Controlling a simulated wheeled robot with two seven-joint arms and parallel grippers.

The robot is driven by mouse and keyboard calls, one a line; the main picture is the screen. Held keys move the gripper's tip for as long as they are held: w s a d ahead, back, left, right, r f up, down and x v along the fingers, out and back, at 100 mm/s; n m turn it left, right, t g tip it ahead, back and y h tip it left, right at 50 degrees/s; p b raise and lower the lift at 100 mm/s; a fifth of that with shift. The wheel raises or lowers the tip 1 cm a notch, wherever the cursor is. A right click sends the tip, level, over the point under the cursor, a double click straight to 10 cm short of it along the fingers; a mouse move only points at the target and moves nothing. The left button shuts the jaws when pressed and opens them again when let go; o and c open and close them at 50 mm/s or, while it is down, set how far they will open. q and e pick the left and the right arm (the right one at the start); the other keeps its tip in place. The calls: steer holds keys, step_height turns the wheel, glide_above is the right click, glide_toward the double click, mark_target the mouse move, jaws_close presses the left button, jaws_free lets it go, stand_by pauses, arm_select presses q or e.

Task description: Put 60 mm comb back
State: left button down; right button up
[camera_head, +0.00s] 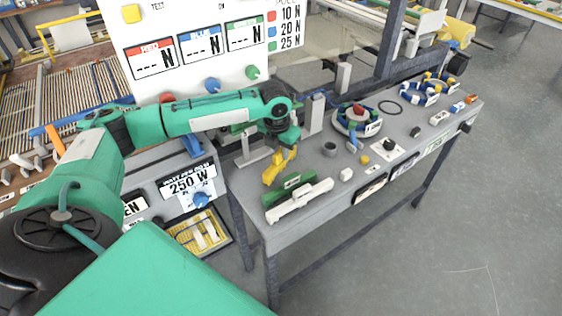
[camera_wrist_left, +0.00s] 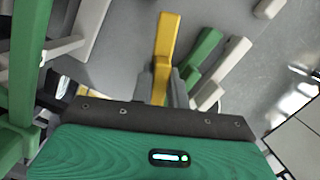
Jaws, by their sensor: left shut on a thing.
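My left gripper (camera_head: 285,149) is over the left end of the grey bench, pointing down. It is shut on a yellow comb (camera_head: 274,168), which also shows in the left wrist view (camera_wrist_left: 166,35) between the grey fingers. A green comb (camera_head: 289,189) and a longer white comb (camera_head: 300,200) lie side by side just in front of the yellow one. In the left wrist view the green comb (camera_wrist_left: 202,52) and white comb (camera_wrist_left: 226,66) are right of the fingers. I cannot read sizes on the combs, nor tell whether the yellow one touches the bench. My right gripper is out of view.
A upright grey post (camera_head: 317,113) stands behind the gripper.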

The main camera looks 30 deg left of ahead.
mark_target(281, 164)
arm_select(q)
steer(key=shift+f+p, duration=0.35)
steer(key=shift+f, duration=2.5)
steer(key=c, duration=1.4)
jaws_free()
steer(key=shift+f, duration=0.1)
steer(key=shift+o, duration=0.2)
steer(key=r, duration=0.4)
steer(key=s+r+b, duration=0.1)
steer(key=r, duration=0.7)
steer(key=shift+s+r+b, duration=0.1)
steer(key=shift+s+b, duration=0.25)
steer(key=shift+s, duration=0.05)
